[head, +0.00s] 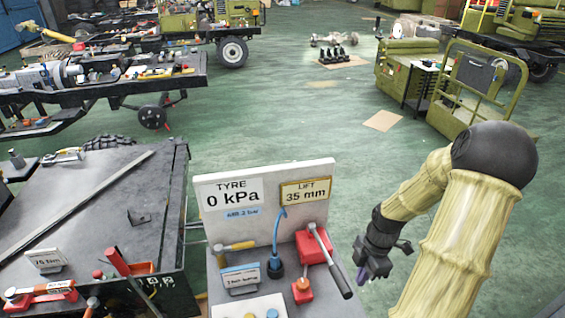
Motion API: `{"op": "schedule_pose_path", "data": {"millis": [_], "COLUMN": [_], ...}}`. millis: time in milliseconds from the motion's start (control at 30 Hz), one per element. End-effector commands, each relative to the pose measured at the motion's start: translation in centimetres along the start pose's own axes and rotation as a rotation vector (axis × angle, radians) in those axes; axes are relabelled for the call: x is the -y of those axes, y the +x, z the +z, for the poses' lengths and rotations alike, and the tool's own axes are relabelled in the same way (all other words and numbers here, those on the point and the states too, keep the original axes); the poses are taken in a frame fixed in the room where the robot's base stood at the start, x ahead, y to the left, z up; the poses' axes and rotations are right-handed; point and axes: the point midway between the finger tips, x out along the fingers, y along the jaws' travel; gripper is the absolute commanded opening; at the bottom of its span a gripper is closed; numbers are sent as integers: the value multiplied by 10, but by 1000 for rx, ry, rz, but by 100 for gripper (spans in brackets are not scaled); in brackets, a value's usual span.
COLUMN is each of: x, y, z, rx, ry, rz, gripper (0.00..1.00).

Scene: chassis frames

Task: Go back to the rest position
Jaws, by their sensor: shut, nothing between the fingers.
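My gripper (362,275) hangs at the end of my bent arm, right of the small control stand. Its dark fingers point down over the green floor and look shut, with nothing held. The control stand has a white back panel (262,204) with a sign reading "TYRE 0 kPa" and a yellow-framed sign reading "LIFT 35 mm". The gripper is apart from the stand and its red lever (322,248). The lower right of the view is hidden behind my arm.
A dark workbench (90,215) with a long metal bar stands at the left. A chassis frame (180,80) on wheels is behind it. The middle floor is mostly clear, with a flat cardboard piece (383,121).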

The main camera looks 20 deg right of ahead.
Motion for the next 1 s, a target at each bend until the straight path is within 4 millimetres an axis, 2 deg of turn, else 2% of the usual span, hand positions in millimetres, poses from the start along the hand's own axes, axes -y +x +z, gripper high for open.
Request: {"op": "schedule_pose_path", "data": {"millis": [167,267,667,1000], "x": [-1,-2,0,18], "y": [-3,-9,-50,-81], "z": [-6,-19,-101,-170], "rx": [14,42,137,9], "ry": [35,115,713,1244], "rz": [1,4,160,347], "gripper": [0,0,0,0]}}
